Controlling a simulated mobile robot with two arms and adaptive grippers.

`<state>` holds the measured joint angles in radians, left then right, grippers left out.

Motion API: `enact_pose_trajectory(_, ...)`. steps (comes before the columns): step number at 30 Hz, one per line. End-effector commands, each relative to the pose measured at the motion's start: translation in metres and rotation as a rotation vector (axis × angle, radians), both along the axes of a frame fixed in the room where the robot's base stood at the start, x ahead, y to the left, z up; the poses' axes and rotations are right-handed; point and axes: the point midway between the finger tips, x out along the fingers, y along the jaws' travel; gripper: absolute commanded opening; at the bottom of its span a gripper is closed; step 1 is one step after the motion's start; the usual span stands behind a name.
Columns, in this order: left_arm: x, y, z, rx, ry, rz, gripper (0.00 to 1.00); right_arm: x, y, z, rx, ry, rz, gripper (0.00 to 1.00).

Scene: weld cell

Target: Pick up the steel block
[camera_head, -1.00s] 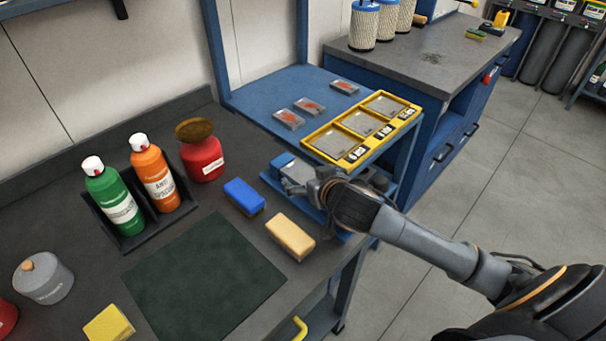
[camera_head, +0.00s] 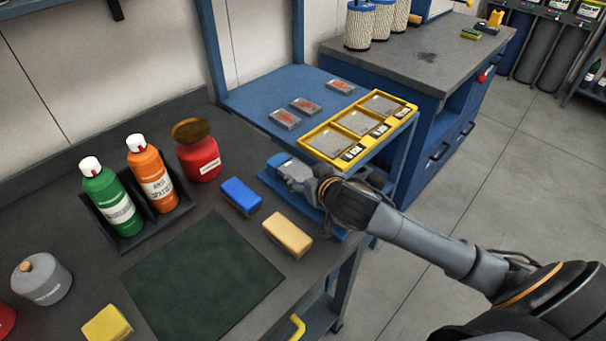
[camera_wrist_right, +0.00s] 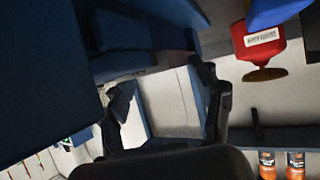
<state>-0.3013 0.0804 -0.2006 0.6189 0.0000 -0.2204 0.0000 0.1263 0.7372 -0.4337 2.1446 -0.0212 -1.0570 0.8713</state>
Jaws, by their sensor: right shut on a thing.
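The steel block (camera_wrist_right: 172,100) is a plain pale grey block between the two dark fingers of my right gripper (camera_wrist_right: 168,103) in the right wrist view. The fingers are shut on its two sides. In the head view the right gripper (camera_head: 305,183) reaches in from the right over a blue tray (camera_head: 272,181) at the bench's right edge. Only a small grey part of the block (camera_head: 294,171) shows there, beside a blue piece; the gripper hides the rest. I cannot tell whether the block is clear of the tray. My left gripper is not in view.
A blue block (camera_head: 241,196) and a tan block (camera_head: 287,235) lie left of and below the gripper. A red container (camera_head: 200,160) stands at the back. A yellow-framed tray (camera_head: 358,130) is close behind the gripper. The dark green mat (camera_head: 203,278) is bare.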

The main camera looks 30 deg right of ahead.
Motion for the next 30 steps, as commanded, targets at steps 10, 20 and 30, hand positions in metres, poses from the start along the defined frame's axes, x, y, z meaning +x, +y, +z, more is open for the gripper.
enact_pose_trajectory(10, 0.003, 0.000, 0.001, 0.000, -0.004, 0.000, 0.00, 0.001, 0.000, 0.051, 0.004, -0.006, -0.001, 0.00)
enact_pose_trajectory(20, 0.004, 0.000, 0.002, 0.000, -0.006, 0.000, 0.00, -0.001, 0.000, 0.093, 0.001, 0.004, -0.001, 0.00)
enact_pose_trajectory(30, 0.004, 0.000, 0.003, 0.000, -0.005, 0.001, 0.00, -0.001, 0.000, 0.098, 0.001, 0.005, -0.001, 0.00)
